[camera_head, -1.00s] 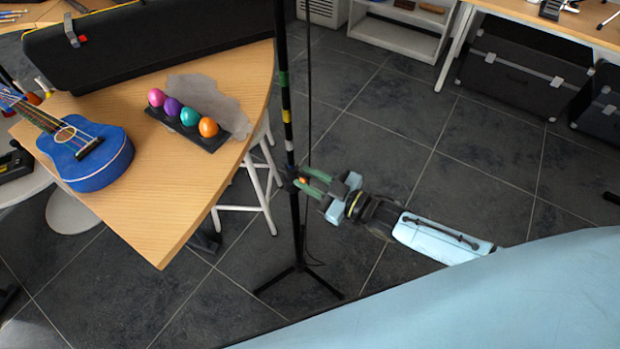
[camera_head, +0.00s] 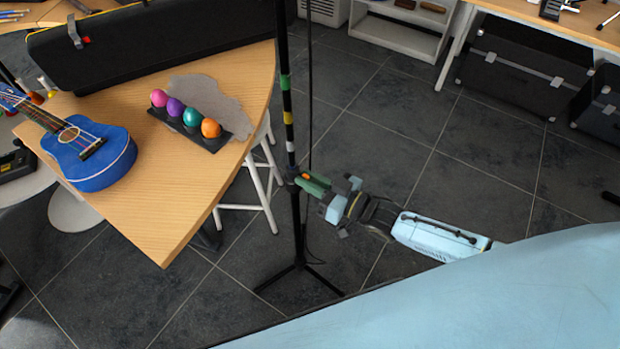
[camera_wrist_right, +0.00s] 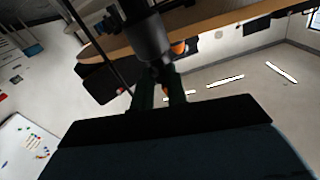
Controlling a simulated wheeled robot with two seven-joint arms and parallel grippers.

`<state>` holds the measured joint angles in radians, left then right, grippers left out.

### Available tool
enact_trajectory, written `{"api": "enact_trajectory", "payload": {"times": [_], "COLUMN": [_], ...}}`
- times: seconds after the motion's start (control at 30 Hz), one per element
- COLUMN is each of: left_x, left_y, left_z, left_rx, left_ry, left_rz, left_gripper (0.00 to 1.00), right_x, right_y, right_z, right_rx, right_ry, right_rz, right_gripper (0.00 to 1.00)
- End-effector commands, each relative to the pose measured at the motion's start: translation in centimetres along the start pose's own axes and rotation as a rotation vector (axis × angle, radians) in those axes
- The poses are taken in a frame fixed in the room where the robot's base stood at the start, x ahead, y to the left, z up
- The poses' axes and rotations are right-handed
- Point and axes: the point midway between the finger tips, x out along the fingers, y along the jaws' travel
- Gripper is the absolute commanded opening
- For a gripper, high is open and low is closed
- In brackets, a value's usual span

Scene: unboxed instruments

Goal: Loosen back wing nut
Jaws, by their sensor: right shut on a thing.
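A black upright stand (camera_head: 291,140) with coloured bands on its pole stands on a tripod base beside the wooden table. My right gripper (camera_head: 303,181) reaches in from the right to the pole's clamp, with a small orange part between or beside its green fingers. In the right wrist view the fingers of my right gripper (camera_wrist_right: 161,85) are closed around a small dark part under the stand's thick dark collar (camera_wrist_right: 147,40). I take this part to be the wing nut, mostly hidden by the fingers. My left gripper is not in view.
The wooden table (camera_head: 165,220) has its corner left of the stand. It bears a blue ukulele (camera_head: 98,165), coloured eggs in a black holder (camera_head: 222,141) and a black case (camera_head: 150,45). A thin cable (camera_head: 310,90) hangs close by the pole.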

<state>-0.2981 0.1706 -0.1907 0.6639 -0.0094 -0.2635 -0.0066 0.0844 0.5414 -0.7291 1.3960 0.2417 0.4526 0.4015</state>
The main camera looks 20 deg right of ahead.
Motion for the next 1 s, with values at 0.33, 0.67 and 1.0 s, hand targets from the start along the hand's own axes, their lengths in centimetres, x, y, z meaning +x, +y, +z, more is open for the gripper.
{"api": "enact_trajectory", "payload": {"times": [0.33, 0.67, 1.0], "left_x": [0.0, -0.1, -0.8], "left_y": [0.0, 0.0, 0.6], "left_z": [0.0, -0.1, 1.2], "left_rx": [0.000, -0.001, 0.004], "left_ry": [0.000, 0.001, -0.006], "left_rz": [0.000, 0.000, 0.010], "left_gripper": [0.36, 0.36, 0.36], "right_x": [-0.1, -0.4, -6.7], "right_y": [0.2, 0.1, 0.1], "right_z": [0.1, 0.1, 0.0], "right_rx": [-0.004, -0.004, -0.004], "right_ry": [-0.003, -0.003, -0.008], "right_rz": [0.004, 0.002, 0.003], "right_gripper": [0.40, 0.40, 0.40]}}
